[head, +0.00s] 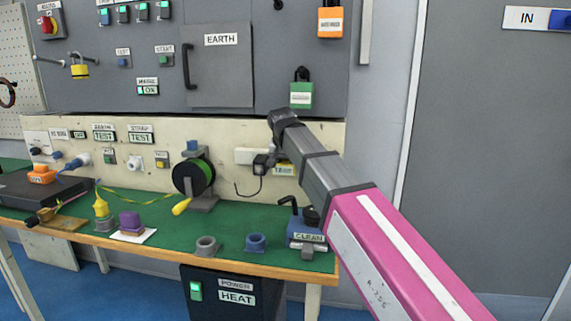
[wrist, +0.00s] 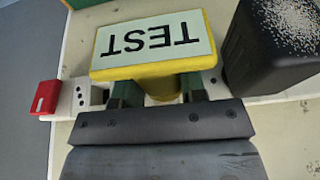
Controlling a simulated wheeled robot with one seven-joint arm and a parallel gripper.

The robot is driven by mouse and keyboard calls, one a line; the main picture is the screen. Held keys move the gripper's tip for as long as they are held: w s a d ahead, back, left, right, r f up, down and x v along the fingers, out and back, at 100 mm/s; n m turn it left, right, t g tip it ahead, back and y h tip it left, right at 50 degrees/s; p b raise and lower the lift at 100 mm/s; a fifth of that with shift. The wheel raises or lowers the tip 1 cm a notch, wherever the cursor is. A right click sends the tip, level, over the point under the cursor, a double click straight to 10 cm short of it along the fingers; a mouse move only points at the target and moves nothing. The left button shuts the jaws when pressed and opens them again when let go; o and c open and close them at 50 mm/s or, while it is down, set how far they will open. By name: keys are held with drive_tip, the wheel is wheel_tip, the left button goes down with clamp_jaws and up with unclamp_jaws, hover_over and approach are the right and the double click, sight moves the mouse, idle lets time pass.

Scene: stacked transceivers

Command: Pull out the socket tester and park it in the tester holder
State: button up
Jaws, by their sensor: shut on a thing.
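The socket tester (wrist: 155,72) is a yellow block with a white TEST label, upside down in the wrist view. It also shows in the head view (head: 284,170) at the wall, beside the black plug-in box. My gripper (wrist: 161,92) is shut on the tester's yellow stem, one dark finger on each side. A white socket strip (wrist: 90,98) lies behind the tester; I cannot tell whether the tester's pins are in it. A grey round cup (head: 207,246) and a blue round cup (head: 256,243) stand empty on the bench; I cannot tell which is the tester holder.
A black box with a cable (head: 261,164) sits left of the tester. A red switch (wrist: 45,97) is on the strip's other side. Green bench surface is clear around the cups.

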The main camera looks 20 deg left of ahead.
drive_tip(key=shift+o, duration=0.6)
clamp_jaws()
drive_tip(key=shift+s, duration=0.1)
drive_tip(key=shift+s+d+f, duration=0.15)
drive_tip(key=shift+s, duration=1.15)
drive_tip(key=shift+s+d+f, duration=0.1)
drive_tip(key=shift+s, duration=1.2)
drive_tip(key=s, duration=0.6)
drive_tip(key=shift+s+d+f, duration=0.25)
drive_tip(key=shift+d+f, duration=0.05)
drive_tip(key=shift+d, duration=0.05)
drive_tip(key=s+d+r, duration=0.1)
drive_tip(key=s+r, duration=0.4)
drive_tip(key=s, duration=0.4)
